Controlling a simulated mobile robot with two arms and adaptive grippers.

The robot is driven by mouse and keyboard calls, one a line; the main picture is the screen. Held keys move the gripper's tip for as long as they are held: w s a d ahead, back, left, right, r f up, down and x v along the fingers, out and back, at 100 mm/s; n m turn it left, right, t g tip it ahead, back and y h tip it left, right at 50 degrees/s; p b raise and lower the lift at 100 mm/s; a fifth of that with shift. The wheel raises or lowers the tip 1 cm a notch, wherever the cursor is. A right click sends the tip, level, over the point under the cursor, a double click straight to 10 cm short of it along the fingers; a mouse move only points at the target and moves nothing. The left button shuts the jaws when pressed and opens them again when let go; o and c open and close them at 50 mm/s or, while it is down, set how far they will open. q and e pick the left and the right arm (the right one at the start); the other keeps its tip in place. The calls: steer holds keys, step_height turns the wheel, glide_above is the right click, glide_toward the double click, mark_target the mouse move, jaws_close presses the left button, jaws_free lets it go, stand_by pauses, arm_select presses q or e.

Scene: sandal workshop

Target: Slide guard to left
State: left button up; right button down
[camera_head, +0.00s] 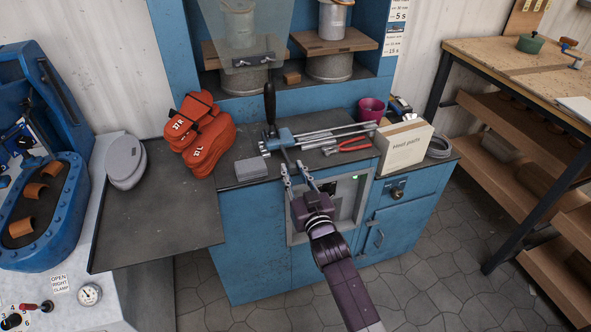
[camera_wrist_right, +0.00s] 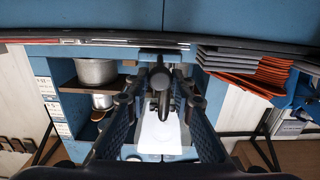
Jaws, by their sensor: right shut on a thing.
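The clear guard (camera_head: 243,35) hangs at the upper back, in front of a pot, with a dark handle bar near its lower edge. It looks like the pale panel (camera_wrist_right: 160,138) in the right wrist view, which is upside down. My right gripper (camera_head: 294,168) is at the counter's front edge, well below and in front of the guard. Its fingers straddle the lower part of a black-handled lever (camera_head: 269,100), which also shows between the fingers in the right wrist view (camera_wrist_right: 160,78). The exact contact is hard to see. My left gripper is out of view.
Pots stand on the rear shelf (camera_head: 335,42). A wooden bench (camera_head: 500,57) is at right.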

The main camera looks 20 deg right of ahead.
steer(key=shift+a, duration=0.65)
steer(key=c, duration=1.7)
jaws_free()
steer(key=shift+a, duration=0.15)
steer(key=s, duration=1.2)
steer(key=shift+d, duration=0.2)
steer(key=shift+f, duration=0.1)
